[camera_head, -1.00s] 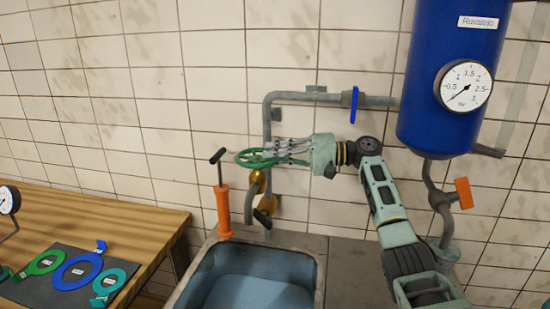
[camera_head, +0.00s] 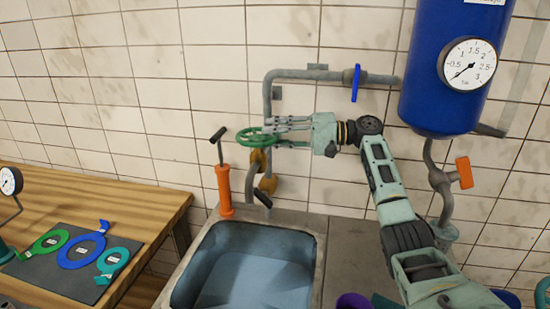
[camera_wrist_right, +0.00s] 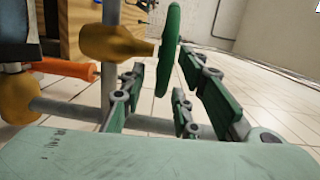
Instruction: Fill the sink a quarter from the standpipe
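The sink (camera_head: 320,270) is at bottom middle, with a blue-grey inside; I cannot tell a water level. Behind it a grey pipe (camera_head: 268,95) runs down the wall to brass fittings (camera_head: 267,184) and a green handwheel (camera_head: 250,136). I cannot tell which pipe is the standpipe. My right gripper (camera_head: 268,134) is at the handwheel's right side, its fingers spread around the rim. In the right wrist view the handwheel (camera_wrist_right: 168,50) is edge-on between the fingers, on a brass valve stem (camera_wrist_right: 120,45). The contact there is unclear. My left gripper is out of view.
An orange hand pump (camera_head: 224,190) stands at the sink's back left corner. A blue tank (camera_head: 445,110) with a gauge (camera_head: 467,65) and orange valve handle (camera_head: 464,172) is at right. A blue lever (camera_head: 356,82) sits on the upper pipe. A wooden table (camera_head: 140,205) is left.

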